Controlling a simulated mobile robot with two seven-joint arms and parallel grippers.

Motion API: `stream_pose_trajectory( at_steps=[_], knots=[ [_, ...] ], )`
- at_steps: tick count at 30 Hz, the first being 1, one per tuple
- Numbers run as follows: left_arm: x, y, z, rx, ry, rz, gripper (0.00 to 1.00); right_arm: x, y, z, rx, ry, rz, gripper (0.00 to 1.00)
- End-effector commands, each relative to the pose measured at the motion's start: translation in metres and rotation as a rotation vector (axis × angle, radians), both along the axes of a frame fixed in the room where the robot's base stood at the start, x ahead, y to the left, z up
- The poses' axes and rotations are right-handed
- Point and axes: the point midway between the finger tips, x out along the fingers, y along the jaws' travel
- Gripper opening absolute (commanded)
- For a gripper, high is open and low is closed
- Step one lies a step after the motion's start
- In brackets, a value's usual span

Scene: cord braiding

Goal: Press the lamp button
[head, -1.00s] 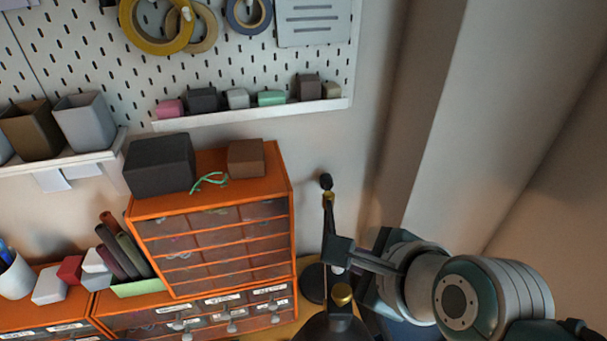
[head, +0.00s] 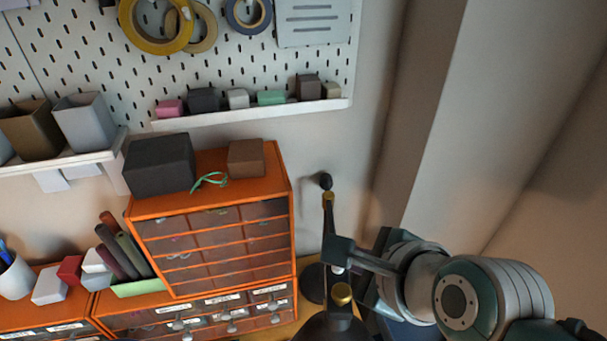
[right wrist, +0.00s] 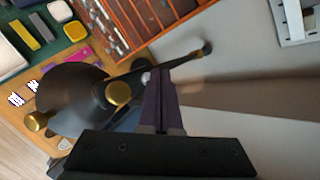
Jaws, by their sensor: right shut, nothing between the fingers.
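The black desk lamp with brass joints stands right of the orange drawer cabinet. In the head view its shade (head: 328,328) is cut by the bottom edge, and its thin arm (head: 327,222) rises beside my right gripper (head: 338,268). The shade (right wrist: 72,98) and arm (right wrist: 178,62) also show in the right wrist view. My right gripper (right wrist: 160,74) is shut and empty, its fingertips at the lamp arm; I cannot tell whether they touch it. A small pale spot (right wrist: 146,78) lies beside the tips; I cannot tell whether it is the button. My left gripper is out of view.
The orange drawer cabinet (head: 217,240) stands left of the lamp, with a dark box (head: 160,165) and a brown box (head: 246,158) on top. A pegboard (head: 215,70) hangs behind. Bare wall lies right of the lamp.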

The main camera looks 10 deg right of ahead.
Motion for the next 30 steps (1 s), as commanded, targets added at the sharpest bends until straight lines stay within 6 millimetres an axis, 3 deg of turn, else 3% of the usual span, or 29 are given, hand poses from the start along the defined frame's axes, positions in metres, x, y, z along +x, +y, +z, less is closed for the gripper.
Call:
stream_pose_trajectory(
  at_steps=[30],
  knots=[
    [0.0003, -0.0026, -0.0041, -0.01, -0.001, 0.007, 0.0, -0.0001, -0.0001, -0.0092, -0.001, 0.001, -0.001, 0.0]
  ],
)
